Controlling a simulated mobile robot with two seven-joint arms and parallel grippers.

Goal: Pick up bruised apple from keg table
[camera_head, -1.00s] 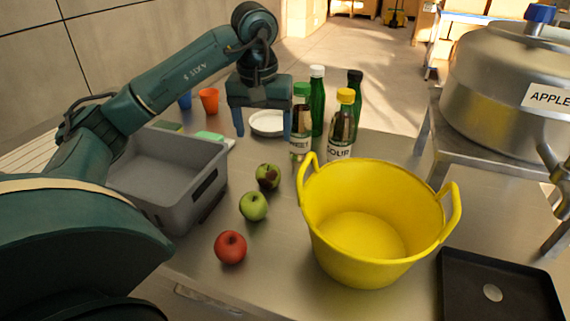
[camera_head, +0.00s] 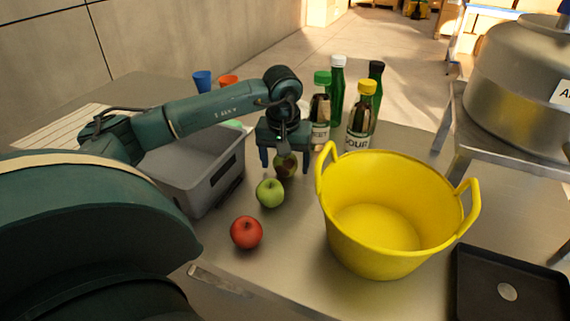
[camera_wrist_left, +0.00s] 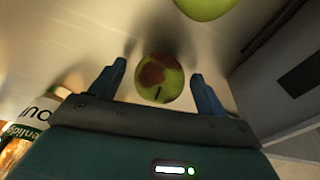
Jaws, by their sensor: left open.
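The bruised apple (camera_head: 286,166), green with a brown patch, sits on the metal table (camera_head: 283,232) just behind the green apple. It also shows in the left wrist view (camera_wrist_left: 160,79), between the two blue fingertips. My left gripper (camera_head: 285,163) is open and points down at the bruised apple, with one finger on each side. A gap shows between the apple and each finger in the wrist view. The gripper partly covers the apple's top in the head view. My right gripper is not in view.
A green apple (camera_head: 270,193) and a red apple (camera_head: 246,232) lie nearer. A grey crate (camera_head: 207,182) stands left, a yellow tub (camera_head: 390,255) right. Several bottles, one with a yellow cap (camera_head: 361,117), stand behind. A black tray (camera_head: 485,290) is at front right.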

